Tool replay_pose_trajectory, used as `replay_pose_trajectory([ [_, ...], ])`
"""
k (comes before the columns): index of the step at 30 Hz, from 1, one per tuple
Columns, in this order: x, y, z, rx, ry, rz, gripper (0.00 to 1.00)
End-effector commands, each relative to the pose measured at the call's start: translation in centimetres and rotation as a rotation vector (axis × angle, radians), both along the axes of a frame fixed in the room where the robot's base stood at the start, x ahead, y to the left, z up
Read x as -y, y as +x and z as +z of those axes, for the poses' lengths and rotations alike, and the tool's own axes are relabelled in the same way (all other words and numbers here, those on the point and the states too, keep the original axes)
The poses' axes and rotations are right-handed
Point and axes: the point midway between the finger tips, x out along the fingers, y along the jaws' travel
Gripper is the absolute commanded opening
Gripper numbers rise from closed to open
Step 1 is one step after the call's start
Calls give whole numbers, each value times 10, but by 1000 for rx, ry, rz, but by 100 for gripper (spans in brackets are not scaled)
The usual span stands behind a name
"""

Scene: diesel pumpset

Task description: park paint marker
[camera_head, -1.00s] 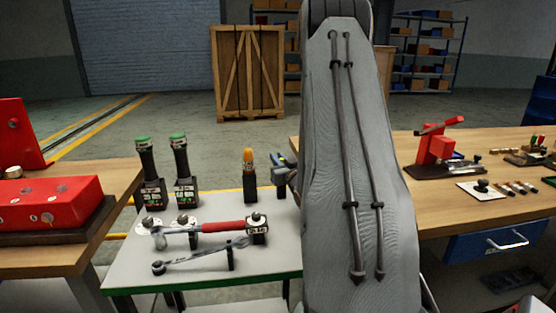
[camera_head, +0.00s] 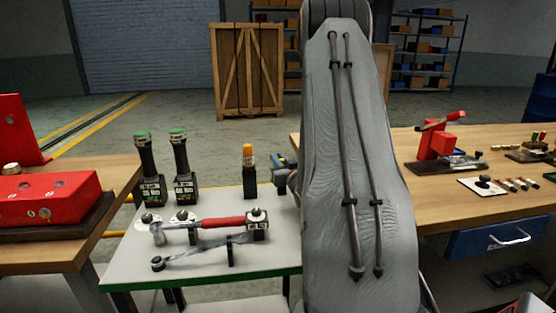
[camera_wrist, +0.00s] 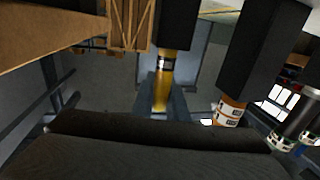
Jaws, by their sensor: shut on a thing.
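In the wrist view, my gripper (camera_wrist: 161,100) is shut on a yellow cylinder, which I take to be the paint marker (camera_wrist: 162,78). The marker lies in line with a dark block (camera_wrist: 175,24); I cannot tell whether it is inside the block or only in front of it. Beside it is a second dark block (camera_wrist: 258,52) with an orange, white-labelled piece (camera_wrist: 229,111). In the head view, an orange-topped piece (camera_head: 248,153) stands upright in a black block (camera_head: 250,182) on the grey table (camera_head: 126,262). My arm hides the held marker and most of my gripper there.
Two green-topped tools (camera_head: 143,147) (camera_head: 179,150) stand upright left of the orange-topped piece. A red-handled tool (camera_head: 222,222) and a wrench (camera_head: 200,251) lie in front. A red box (camera_head: 45,195) is on the left bench; a wooden bench (camera_head: 470,205) stands at right.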

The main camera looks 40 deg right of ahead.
Motion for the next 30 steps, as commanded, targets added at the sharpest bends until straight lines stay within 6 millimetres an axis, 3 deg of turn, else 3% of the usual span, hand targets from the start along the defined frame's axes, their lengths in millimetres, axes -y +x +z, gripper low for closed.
replay_pose_trajectory([
  [1, 0, 0, -1, 0, 0, 0, 0],
  [2, 0, 0, -1, 0, 0, 0, 18],
  [5, 0, 0, -1, 0, 0, 0, 35],
  [16, -2, -5, -1, -1, 0, 0, 35],
  [30, -23, -67, -1, 0, 0, -1, 35],
])
